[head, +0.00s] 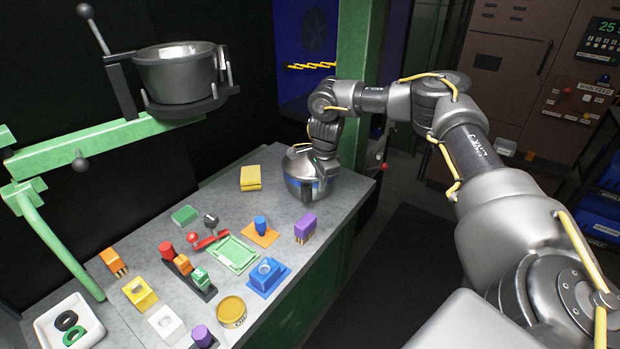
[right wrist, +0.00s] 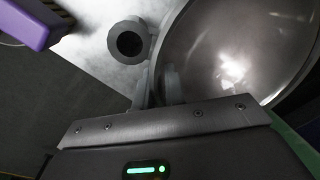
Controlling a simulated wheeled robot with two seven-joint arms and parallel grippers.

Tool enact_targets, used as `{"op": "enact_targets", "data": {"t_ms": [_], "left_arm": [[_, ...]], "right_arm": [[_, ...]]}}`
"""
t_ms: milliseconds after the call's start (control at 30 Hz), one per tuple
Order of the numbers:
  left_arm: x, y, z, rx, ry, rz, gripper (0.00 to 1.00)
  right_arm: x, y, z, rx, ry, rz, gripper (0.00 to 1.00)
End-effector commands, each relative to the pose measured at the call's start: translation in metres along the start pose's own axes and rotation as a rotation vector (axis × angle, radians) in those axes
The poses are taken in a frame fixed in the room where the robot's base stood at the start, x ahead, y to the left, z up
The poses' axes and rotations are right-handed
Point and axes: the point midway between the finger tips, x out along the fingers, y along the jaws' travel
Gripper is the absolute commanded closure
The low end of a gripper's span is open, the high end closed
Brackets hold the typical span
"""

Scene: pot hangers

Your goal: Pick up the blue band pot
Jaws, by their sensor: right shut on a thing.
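The blue band pot (head: 299,178), shiny metal with a blue band, stands at the far right corner of the grey table. Its bowl (right wrist: 240,50) fills the upper right of the right wrist view. My right gripper (head: 322,172) reaches down to the pot's right side from above. In the right wrist view its fingers (right wrist: 158,88) are shut at the edge of the pot. The arm hides part of the pot in the head view. I cannot tell whether the pot's bottom touches the table. My left gripper is not in view.
Another metal pot (head: 178,76) sits in a hanger on a green arm at upper left. A yellow block (head: 250,178) and a purple block (head: 305,228) lie near the blue band pot. Several coloured blocks and a tray (head: 92,331) crowd the nearer table. A green post (head: 358,60) stands behind.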

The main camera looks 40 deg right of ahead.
Motion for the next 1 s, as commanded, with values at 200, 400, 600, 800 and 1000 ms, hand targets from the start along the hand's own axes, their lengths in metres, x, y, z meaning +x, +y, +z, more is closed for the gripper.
{"op": "enact_targets", "data": {"t_ms": [200,400,600,800,1000], "left_arm": [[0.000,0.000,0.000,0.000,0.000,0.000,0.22],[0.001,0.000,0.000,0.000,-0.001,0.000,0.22],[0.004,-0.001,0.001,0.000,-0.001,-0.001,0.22],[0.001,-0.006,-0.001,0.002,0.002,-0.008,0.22],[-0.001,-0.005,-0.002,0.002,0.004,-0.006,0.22]], "right_arm": [[-0.001,0.000,0.001,-0.001,-0.001,0.000,1.00],[-0.011,-0.003,0.001,-0.001,-0.001,-0.003,1.00],[-0.038,-0.001,0.002,-0.002,-0.004,-0.004,1.00],[-0.093,0.029,0.009,-0.008,-0.003,-0.010,1.00],[-0.118,0.067,0.015,-0.007,-0.002,-0.006,1.00]]}}
